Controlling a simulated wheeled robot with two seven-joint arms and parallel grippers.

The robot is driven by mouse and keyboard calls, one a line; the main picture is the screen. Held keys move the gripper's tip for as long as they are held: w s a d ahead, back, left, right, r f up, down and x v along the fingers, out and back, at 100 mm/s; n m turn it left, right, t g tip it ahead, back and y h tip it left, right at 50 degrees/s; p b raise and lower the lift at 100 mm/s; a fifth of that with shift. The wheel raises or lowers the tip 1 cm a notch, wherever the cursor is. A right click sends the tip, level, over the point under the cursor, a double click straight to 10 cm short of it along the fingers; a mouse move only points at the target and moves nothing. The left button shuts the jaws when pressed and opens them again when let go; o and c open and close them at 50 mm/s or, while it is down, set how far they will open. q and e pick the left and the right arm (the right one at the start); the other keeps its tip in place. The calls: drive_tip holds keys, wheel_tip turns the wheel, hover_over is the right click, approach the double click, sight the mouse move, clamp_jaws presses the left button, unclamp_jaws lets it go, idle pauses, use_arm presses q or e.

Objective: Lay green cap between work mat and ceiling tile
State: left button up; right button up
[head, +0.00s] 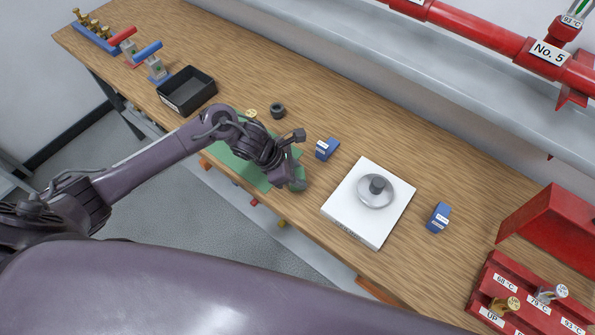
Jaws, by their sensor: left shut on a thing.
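The green work mat (238,168) lies on the wooden bench, partly hidden under my left arm. The ceiling tile (352,226) is a white square slab to its right, with a round grey disc and dark knob (376,188) on top. My left gripper (297,180) is over the right end of the mat, left of the tile. It is shut on a small green piece, which I take as the green cap (298,186); it is mostly hidden by the fingers. I cannot tell its height above the bench. My right gripper is not in view.
Small blue labelled blocks stand behind the gap (327,149) and right of the tile (438,217). A red rack (520,300) is at right. A narrow bare bench strip separates mat and tile.

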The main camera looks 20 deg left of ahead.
use_arm(q)
drive_tip(key=shift+f, duration=0.2)
drive_tip(key=o, duration=1.2)
drive_tip(key=shift+r, duration=0.1)
drive_tip(key=shift+r, duration=0.25)
drive_tip(key=shift+b+v, duration=1.1)
drive_tip(key=shift+v, duration=4.75)
